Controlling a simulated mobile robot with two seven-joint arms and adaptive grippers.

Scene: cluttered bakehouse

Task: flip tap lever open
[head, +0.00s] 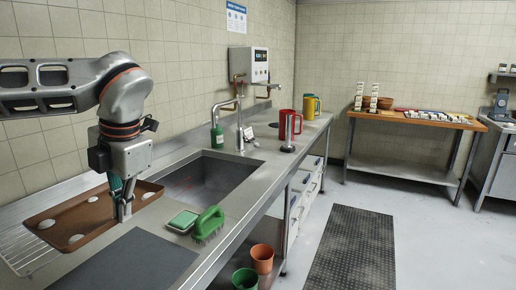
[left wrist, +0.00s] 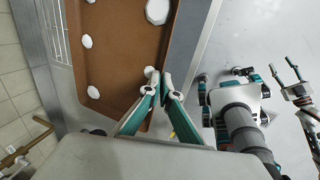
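The sink tap (head: 239,124) stands upright behind the sink (head: 205,180) in the head view, its spout bending to the left. Its lever is too small to make out for certain. My left gripper (head: 124,214) points down at the near edge of a brown tray (head: 70,218), left of the sink and well away from the tap. In the left wrist view its fingertips (left wrist: 158,74) are close together with the tray's rim (left wrist: 172,35) between them. My right gripper (left wrist: 286,72) shows at the right of the left wrist view, fingers apart and empty.
White round pieces lie on the tray. A green brush (head: 208,224) and a green-topped sponge (head: 183,221) lie at the counter's front edge. A green bottle (head: 217,138) stands under the spout. Red (head: 290,124) and yellow (head: 309,107) jugs stand beyond the tap.

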